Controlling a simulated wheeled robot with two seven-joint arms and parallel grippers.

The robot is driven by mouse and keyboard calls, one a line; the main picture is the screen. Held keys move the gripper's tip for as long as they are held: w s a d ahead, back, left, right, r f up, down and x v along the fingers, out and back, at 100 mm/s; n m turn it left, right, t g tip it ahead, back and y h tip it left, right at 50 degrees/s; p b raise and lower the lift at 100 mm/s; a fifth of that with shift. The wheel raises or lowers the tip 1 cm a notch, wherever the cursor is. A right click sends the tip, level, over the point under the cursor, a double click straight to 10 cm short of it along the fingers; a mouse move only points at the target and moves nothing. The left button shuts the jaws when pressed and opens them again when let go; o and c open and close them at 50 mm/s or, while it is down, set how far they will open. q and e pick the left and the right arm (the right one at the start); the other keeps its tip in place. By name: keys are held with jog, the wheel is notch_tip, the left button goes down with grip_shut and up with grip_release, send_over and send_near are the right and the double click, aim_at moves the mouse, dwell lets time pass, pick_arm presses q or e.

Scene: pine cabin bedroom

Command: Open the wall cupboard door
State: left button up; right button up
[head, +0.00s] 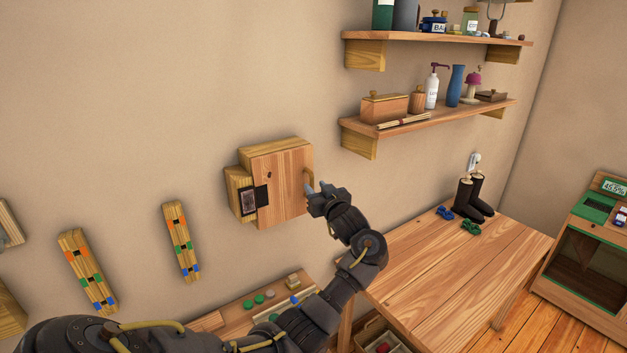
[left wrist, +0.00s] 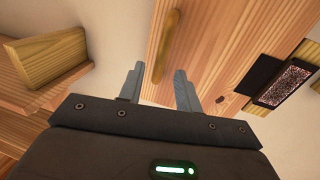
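The wall cupboard (head: 281,184) is a small wooden box on the beige wall, and its door looks shut. A vertical wooden handle (head: 308,184) is at the door's right edge. My left gripper (head: 316,190) is right at the handle. In the left wrist view the handle (left wrist: 166,45) runs up between the spread fingers of my left gripper (left wrist: 158,88), with gaps on both sides. The fingers are open, and the door face (left wrist: 215,45) is just beyond them. My right gripper is not in view.
A dark plate with a speckled panel (head: 249,202) is on the cupboard's left side. Two shelves with bottles and boxes, the lower one (head: 440,122) nearer, hang to the right. A wooden table (head: 460,265) with black boots (head: 472,197) stands below right. Bare wall surrounds the cupboard.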

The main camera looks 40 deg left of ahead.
pick_arm(q)
jog(key=shift+p+x, duration=0.3)
jog(key=shift+x, duration=1)
jog(key=shift+c, duration=0.3)
grip_shut()
